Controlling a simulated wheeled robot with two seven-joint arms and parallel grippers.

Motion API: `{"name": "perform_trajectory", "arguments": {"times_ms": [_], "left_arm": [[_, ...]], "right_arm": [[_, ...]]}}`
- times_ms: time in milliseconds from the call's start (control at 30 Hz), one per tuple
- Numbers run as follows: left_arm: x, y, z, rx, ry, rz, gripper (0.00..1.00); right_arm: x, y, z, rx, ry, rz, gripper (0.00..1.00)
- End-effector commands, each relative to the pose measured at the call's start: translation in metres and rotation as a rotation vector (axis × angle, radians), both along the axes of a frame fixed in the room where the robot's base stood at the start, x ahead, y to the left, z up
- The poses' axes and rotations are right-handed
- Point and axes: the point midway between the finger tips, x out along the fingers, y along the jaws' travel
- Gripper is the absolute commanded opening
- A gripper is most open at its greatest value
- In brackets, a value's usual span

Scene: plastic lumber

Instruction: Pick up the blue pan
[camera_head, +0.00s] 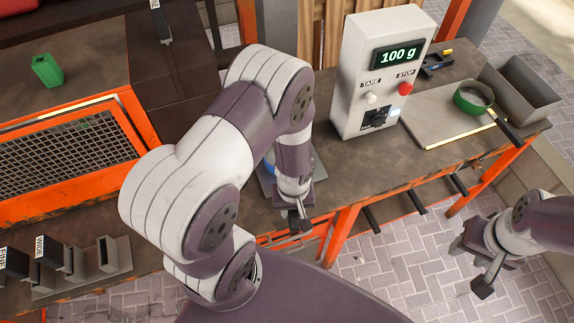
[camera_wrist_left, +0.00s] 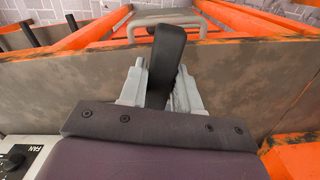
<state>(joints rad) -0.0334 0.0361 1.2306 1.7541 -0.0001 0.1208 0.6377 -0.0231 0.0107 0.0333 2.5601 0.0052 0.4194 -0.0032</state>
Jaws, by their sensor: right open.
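The blue pan (camera_head: 319,164) is on the worktop beside the scale, mostly hidden behind my left arm; only a bit of its blue rim shows. My left gripper (camera_head: 298,226) is at the table's front edge, pointing down. In the left wrist view, a black handle (camera_wrist_left: 168,48) lies between the two grey fingers of my left gripper (camera_wrist_left: 160,88), which close against its sides. The pan's body is out of that view. My right gripper (camera_head: 477,268) is open and empty over the paved floor at the right.
A white control box (camera_head: 362,95) reading 100 g stands behind the pan. A green pan (camera_head: 470,97) sits on a plate at the right, beside a grey bin (camera_head: 527,88). A green container (camera_head: 47,70) and grey holders (camera_head: 113,254) are at the left. Orange rails line the table front.

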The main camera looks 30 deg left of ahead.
Motion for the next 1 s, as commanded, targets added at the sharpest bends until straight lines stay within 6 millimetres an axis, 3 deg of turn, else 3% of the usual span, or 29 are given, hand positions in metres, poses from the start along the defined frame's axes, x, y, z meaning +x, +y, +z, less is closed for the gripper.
{"name": "perform_trajectory", "arguments": {"times_ms": [367, 533, 667, 1000], "left_arm": [[0.001, 0.000, 0.003, -0.001, -0.003, 0.000, 0.00], [0.002, 0.000, 0.019, 0.000, -0.006, 0.000, 0.00], [0.002, 0.000, 0.043, 0.000, -0.007, 0.000, 0.00], [0.007, -0.078, 0.085, -0.002, -0.005, -0.008, 0.00]], "right_arm": [[0.000, 0.000, 0.000, 0.000, 0.000, 0.000, 0.43], [0.000, 0.000, -0.001, 0.000, 0.000, 0.000, 0.43], [0.000, 0.000, -0.003, 0.000, 0.000, 0.000, 0.43], [0.000, 0.000, -0.016, 0.000, 0.000, 0.000, 0.43]]}}
